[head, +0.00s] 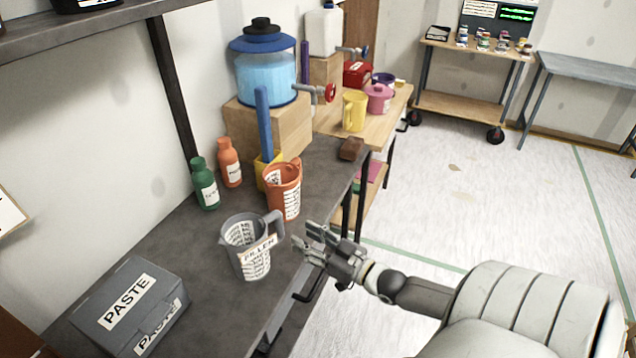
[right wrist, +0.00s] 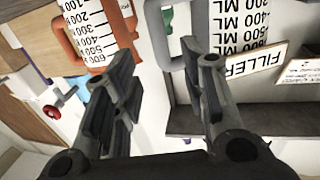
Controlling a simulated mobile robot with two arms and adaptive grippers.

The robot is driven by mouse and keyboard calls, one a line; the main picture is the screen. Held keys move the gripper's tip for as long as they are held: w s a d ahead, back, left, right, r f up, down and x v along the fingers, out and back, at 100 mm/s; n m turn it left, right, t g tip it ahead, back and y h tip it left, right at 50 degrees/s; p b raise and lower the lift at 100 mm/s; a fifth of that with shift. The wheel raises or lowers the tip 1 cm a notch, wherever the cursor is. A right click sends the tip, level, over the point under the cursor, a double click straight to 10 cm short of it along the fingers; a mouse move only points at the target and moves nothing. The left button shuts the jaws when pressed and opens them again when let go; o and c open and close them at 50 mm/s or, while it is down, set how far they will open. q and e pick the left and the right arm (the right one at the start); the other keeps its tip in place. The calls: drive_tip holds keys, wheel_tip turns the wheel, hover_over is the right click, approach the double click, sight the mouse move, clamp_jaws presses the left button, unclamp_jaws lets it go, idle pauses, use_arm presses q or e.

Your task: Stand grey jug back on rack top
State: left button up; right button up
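The grey jug (head: 250,246), with a measuring scale and a FILLER tag, stands upright on the dark rack top (head: 222,299) near its front edge. Its handle points toward my right gripper (head: 308,238). In the right wrist view, the grey jug (right wrist: 236,28) is at upper right and its handle lies ahead, between the lines of the two fingers. My right gripper (right wrist: 168,75) is open and empty there, apparently just short of the handle. My left gripper is not in view.
An orange jug (head: 284,190) stands just behind the grey jug. Green (head: 206,186) and orange (head: 229,163) bottles stand by the wall. A grey PASTE box (head: 128,304) is at front left. A blue-lidded dispenser (head: 265,75) sits on a wooden block further back.

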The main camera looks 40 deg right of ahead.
drive_tip(key=shift+s+d, duration=0.15)
drive_tip(key=shift+s, duration=0.6)
drive_tip(key=shift+s+d, duration=0.1)
drive_tip(key=shift+s, duration=0.6)
drive_tip(key=s+f+m+g+h, duration=0.15)
drive_tip(key=s+f+g, duration=0.4)
drive_tip(key=f, duration=1.05)
drive_tip(key=s+f+g+h, duration=0.3)
drive_tip(key=s+f, duration=0.5)
drive_tip(key=f, duration=0.9)
drive_tip(key=s+a+f+g, duration=0.2)
drive_tip(key=s+a+f, duration=0.3)
drive_tip(key=s, duration=0.2)
drive_tip(key=s+a+f+n+g, duration=0.1)
drive_tip(key=s+a+f+g, duration=0.2)
drive_tip(key=s, duration=0.5)
drive_tip(key=s+a+f+n+g+y, duration=0.1)
drive_tip(key=s+a+f+g, duration=0.2)
drive_tip(key=s+a+f, duration=0.3)
drive_tip(key=shift+s+a+f, duration=0.3)
drive_tip(key=shift+s+f, duration=0.45)
drive_tip(key=shift+s, duration=0.35)
